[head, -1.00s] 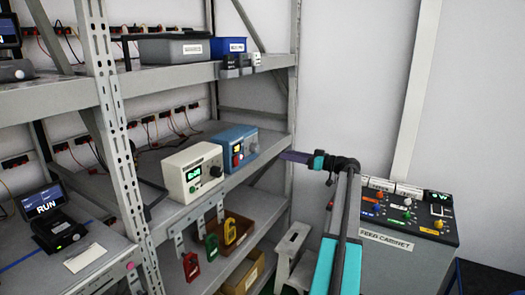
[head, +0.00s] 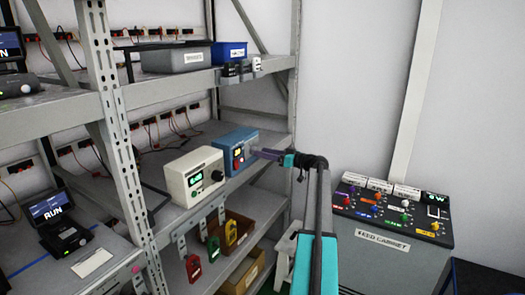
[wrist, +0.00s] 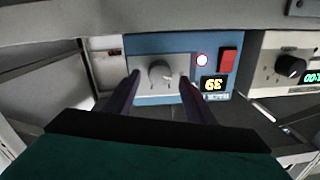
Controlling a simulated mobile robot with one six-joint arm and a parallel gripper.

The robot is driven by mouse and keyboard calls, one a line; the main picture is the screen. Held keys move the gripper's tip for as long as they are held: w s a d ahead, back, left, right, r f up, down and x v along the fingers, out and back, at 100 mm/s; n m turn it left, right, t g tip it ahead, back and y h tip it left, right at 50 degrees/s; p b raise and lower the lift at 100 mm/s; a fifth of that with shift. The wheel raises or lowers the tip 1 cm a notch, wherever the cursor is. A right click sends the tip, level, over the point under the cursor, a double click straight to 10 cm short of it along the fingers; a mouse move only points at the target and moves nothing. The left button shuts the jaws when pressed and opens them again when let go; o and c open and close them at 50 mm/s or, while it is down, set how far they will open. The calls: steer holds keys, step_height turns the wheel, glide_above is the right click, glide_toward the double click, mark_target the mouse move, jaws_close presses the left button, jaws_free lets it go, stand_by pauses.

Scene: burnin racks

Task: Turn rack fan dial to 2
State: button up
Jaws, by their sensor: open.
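The rack fan dial (wrist: 160,73) is a round grey knob on a light plate on the front of a blue box (head: 224,143) on the middle shelf. In the wrist view the box also carries a lit round button (wrist: 202,60), a red switch (wrist: 228,60) and a small display (wrist: 214,85). My gripper (wrist: 155,82) is open, its two dark fingers on either side of the dial. I cannot tell whether they touch it. In the head view my gripper (head: 264,153) reaches the box's right end and hides the dial.
A cream unit (head: 193,175) with a green display and black knob stands left of the blue box. The upper shelf edge (head: 222,74) runs above. A feed cabinet (head: 390,235) with several coloured knobs stands at right. Coloured tags hang below the shelf.

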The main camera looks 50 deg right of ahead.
steer(key=shift+w+a, duration=0.2)
steer(key=shift+w, duration=0.5)
steer(key=c, duration=1)
steer(key=shift+c, duration=0.2)
